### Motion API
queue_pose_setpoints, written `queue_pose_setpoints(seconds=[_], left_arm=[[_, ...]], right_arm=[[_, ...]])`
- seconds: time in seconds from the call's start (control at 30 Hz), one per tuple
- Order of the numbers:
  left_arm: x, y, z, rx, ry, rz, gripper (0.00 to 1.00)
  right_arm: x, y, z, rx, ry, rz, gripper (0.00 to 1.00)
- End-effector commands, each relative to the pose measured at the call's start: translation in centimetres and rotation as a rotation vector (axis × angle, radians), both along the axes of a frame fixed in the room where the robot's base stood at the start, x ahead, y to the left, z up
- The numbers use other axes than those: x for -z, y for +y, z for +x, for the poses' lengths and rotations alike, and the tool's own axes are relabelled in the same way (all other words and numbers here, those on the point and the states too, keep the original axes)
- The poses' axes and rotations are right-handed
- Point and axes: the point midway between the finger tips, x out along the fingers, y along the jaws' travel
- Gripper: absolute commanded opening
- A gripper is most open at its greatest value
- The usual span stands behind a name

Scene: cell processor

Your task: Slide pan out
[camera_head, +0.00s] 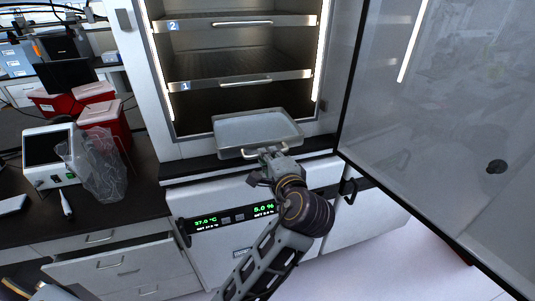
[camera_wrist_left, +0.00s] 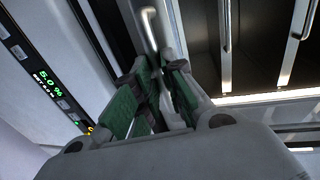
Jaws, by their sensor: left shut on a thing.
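The metal pan (camera_head: 257,131) is at the bottom of the open incubator, its front part reaching out over the sill. A small bar handle (camera_head: 257,152) is on the pan's front edge. My left gripper (camera_head: 272,152) is at this handle, with its fingers shut on it. In the left wrist view the green-padded fingers (camera_wrist_left: 160,90) close around the lower end of the bright handle (camera_wrist_left: 149,27). The gripper hides part of the handle. My right gripper is not in view.
Shelves labelled 1 (camera_head: 240,80) and 2 (camera_head: 240,20) sit above the pan. The glass door (camera_head: 430,130) stands open on the right. A counter on the left holds a white device (camera_head: 50,155), a plastic bag (camera_head: 98,165) and red boxes (camera_head: 105,120). A drawer (camera_head: 115,262) below is open.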

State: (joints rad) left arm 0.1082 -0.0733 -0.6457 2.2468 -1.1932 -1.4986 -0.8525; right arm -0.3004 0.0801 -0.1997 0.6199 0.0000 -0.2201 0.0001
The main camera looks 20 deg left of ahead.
Motion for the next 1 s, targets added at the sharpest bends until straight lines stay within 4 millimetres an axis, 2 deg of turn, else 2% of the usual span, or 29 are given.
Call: queue_pose_setpoints(seconds=[0.47,0.5,0.57,1.0], left_arm=[[0.02,-0.24,-0.36,0.000,0.001,-0.001,0.00],[0.02,-0.24,-0.36,0.000,0.001,-0.001,0.13],[0.02,-0.24,-0.36,0.000,0.001,-0.001,0.21],[-0.08,-0.40,-0.59,0.000,-0.001,-0.001,0.21]], right_arm=[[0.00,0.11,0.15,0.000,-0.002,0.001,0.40],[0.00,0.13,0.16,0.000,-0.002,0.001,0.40],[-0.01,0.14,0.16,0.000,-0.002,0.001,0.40],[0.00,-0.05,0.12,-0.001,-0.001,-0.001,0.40]])
